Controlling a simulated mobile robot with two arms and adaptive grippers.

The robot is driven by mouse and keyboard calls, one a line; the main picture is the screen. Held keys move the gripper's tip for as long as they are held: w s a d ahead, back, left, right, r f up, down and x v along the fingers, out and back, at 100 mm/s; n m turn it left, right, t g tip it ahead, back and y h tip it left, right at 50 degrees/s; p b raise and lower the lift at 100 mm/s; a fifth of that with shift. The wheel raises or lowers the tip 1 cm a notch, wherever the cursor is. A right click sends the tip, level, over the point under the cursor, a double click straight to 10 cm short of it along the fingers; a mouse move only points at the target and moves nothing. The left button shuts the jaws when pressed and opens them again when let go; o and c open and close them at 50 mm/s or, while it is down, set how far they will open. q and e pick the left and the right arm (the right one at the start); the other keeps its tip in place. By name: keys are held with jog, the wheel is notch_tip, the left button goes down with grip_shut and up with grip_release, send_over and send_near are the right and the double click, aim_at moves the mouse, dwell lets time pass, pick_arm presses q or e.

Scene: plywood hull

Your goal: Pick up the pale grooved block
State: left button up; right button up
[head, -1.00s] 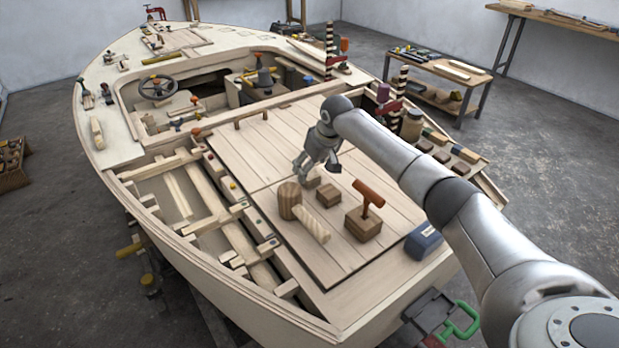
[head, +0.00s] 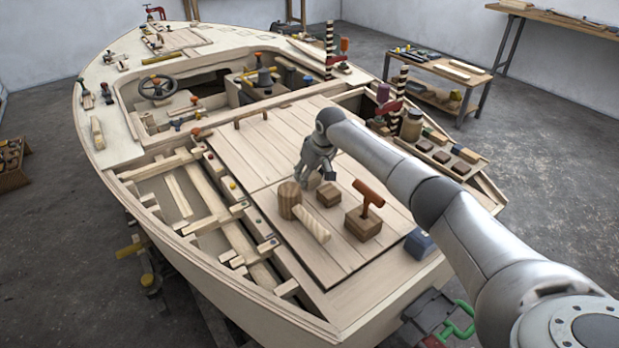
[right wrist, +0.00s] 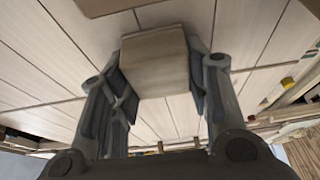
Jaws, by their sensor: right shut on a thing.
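My right gripper (head: 316,179) is low over the plank deck in the head view, behind the wooden cylinder. In the right wrist view its fingers (right wrist: 156,85) are shut on a pale block (right wrist: 155,62), one finger on each side. The block also shows in small part between the fingers in the head view (head: 315,181). Faint lines run across its face, but I cannot clearly make out grooves. I cannot tell whether it touches the deck. My left gripper is not in view.
The deck planks (head: 255,150) behind and left are clear.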

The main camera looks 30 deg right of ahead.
jog(key=shift+r, duration=0.15)
jog(key=shift+r, duration=0.2)
notch_tip(320, 180, up, 2)
jog(key=shift+r, duration=0.15)
jog(key=a+r, duration=0.3)
jog(key=a, duration=0.1)
jog(key=s+a+r+b, duration=0.1)
jog(key=a+r, duration=0.2)
jog(key=a, duration=0.2)
jog(key=s+a+r, duration=0.1)
jog(key=a+r, duration=0.3)
jog(key=a, duration=0.1)
